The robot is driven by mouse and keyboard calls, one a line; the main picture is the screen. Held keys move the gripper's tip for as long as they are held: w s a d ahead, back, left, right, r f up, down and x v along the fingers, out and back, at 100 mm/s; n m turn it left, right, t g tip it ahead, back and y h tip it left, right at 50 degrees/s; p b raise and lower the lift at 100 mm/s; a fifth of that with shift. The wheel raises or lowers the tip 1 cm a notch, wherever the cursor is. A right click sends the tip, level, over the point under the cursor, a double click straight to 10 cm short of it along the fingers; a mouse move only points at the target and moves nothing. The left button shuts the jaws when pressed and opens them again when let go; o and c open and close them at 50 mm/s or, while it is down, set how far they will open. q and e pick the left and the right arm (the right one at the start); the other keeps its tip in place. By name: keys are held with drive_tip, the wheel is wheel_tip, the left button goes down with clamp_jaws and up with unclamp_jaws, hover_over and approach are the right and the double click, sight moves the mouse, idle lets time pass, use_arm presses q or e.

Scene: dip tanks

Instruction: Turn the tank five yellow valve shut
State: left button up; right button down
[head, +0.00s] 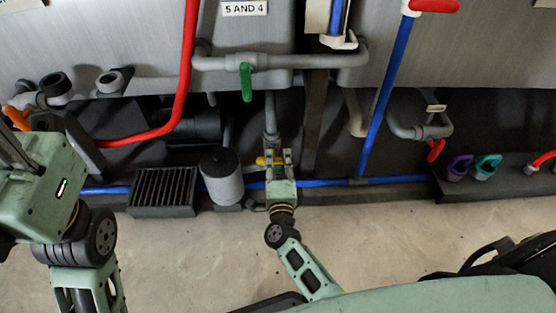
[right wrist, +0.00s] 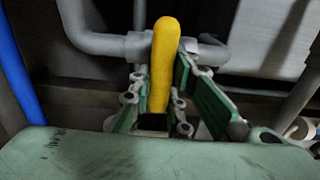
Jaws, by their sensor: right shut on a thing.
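The yellow valve handle (right wrist: 165,60) stands upright in the right wrist view, in front of a grey pipe (right wrist: 90,42). In the head view only a little of the yellow handle (head: 262,161) shows, below the tank labelled 5 and 4. My right gripper (head: 278,157) is shut on the handle, and its green fingers (right wrist: 160,100) lie on either side of the handle's lower part. The valve body is mostly hidden behind the handle and fingers. My left gripper (head: 40,185) is at the left edge, away from the valve; its fingers are not clear.
A green valve handle (head: 246,82) hangs above my right gripper. A grey cylinder (head: 221,176) and a black slatted box (head: 163,190) stand to its left. A blue pipe (head: 330,182) runs low along the floor. A red hose (head: 187,70) hangs at left. The floor in front is clear.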

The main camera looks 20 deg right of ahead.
drive_tip(key=c, duration=1.8)
unclamp_jaws()
drive_tip(key=shift+o, duration=0.8)
drive_tip(key=v, duration=0.7)
drive_tip(key=shift+s, duration=0.3)
drive_tip(key=shift+a, duration=0.1)
